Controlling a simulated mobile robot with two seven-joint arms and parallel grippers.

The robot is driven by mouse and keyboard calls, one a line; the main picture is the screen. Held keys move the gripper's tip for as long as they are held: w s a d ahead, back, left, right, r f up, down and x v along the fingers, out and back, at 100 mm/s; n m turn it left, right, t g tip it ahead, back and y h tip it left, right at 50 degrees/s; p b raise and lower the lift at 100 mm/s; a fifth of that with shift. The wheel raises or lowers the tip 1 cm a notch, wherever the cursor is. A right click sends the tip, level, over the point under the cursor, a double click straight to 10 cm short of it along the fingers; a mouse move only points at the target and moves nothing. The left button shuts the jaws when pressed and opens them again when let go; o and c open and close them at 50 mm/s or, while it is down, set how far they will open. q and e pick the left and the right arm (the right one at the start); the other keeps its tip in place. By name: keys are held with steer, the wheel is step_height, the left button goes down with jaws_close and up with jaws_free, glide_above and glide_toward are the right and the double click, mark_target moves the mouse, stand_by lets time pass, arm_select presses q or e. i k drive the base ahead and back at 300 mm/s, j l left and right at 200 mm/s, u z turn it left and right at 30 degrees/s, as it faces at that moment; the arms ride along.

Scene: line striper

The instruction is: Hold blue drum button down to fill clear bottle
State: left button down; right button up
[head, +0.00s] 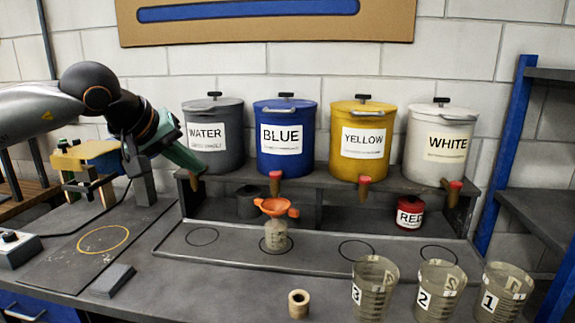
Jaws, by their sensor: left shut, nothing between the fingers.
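The blue drum (286,155) stands on the raised shelf, labelled BLUE. Its red button (275,175) sits on a brown spout at the drum's lower front. The clear bottle (275,243) stands on the tray below that spout, with an orange funnel (275,207) in its mouth. No blue liquid shows in it. My left gripper (199,169) is shut and empty. It is at the lower front of the grey WATER drum (220,110), left of the blue button and apart from it. It covers the WATER drum's button area; contact there cannot be told. My right gripper is not in view.
Yellow (362,110) and white (432,165) drums stand to the right. A red can (409,215) sits below them. Numbered cups (375,290) and a small ring-shaped piece (298,304) stand in front. The tray (225,259) has empty marked circles beside the bottle.

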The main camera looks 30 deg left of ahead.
mark_target(275, 175)
steer(key=i, duration=1)
